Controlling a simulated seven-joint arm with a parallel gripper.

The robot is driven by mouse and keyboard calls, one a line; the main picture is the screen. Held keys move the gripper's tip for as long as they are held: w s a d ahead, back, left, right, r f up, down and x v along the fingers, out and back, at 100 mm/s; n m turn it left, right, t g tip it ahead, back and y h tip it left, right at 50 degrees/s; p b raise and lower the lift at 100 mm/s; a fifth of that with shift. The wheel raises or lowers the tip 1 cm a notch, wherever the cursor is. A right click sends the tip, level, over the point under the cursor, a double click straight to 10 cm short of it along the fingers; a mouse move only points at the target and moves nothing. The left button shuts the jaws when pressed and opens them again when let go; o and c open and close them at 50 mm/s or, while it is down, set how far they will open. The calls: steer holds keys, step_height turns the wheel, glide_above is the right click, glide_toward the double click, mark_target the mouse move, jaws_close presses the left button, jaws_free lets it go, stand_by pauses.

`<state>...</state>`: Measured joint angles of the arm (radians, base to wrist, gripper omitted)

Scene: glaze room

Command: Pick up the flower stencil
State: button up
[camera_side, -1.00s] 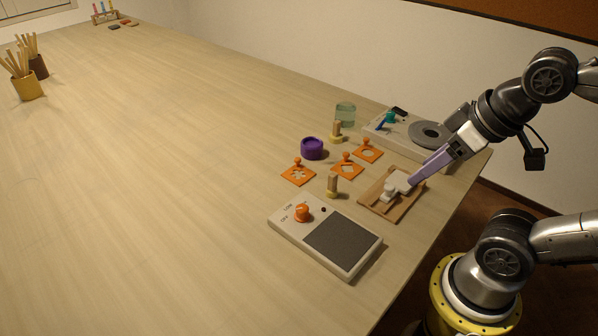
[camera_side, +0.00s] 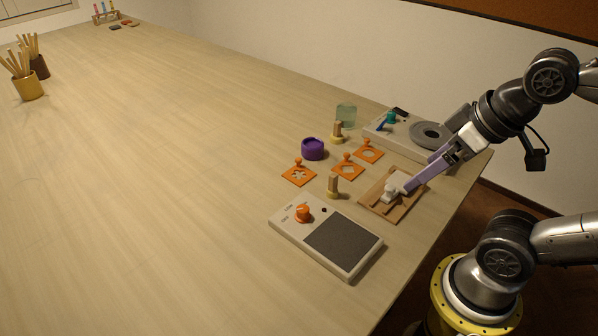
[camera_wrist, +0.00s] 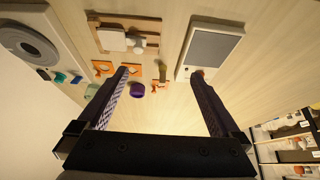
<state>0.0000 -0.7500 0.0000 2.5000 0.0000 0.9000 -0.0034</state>
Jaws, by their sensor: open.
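Several orange square stencils with upright knobs lie on the table. The one with a flower-like cut-out, the flower stencil (camera_side: 299,178), is the leftmost of them in the side view, beside the purple pot (camera_side: 313,148). In the wrist view a small orange piece (camera_wrist: 161,86) right of the purple pot (camera_wrist: 137,90) looks like it, but its cut-out is too small to make out. My gripper (camera_side: 407,187) is over the wooden tray, apart from the flower stencil. In the wrist view my gripper (camera_wrist: 161,73) has its fingers wide apart, with nothing between them.
Two other orange stencils (camera_side: 345,173) (camera_side: 368,156) lie to the right. The wooden tray (camera_side: 380,207) holds a white piece. Wooden-topped pegs (camera_side: 332,185) stand close by. The table's left half is mostly clear.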

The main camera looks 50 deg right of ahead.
steer(key=w+r+n, duration=0.5)
steer(key=r+n, duration=0.2)
steer(key=n, duration=0.2)
steer(key=n+g, duration=0.6)
steer(key=n, duration=0.3)
glide_above(291, 180)
step_height(291, 180, down, 15)
steer(key=shift+s+r, duration=0.15)
steer(key=shift+r, duration=0.05)
steer(key=shift+f, duration=3.2)
steer(key=c, duration=1.3)
steer(key=shift+o, duration=0.2)
steer(key=shift+r, duration=0.1)
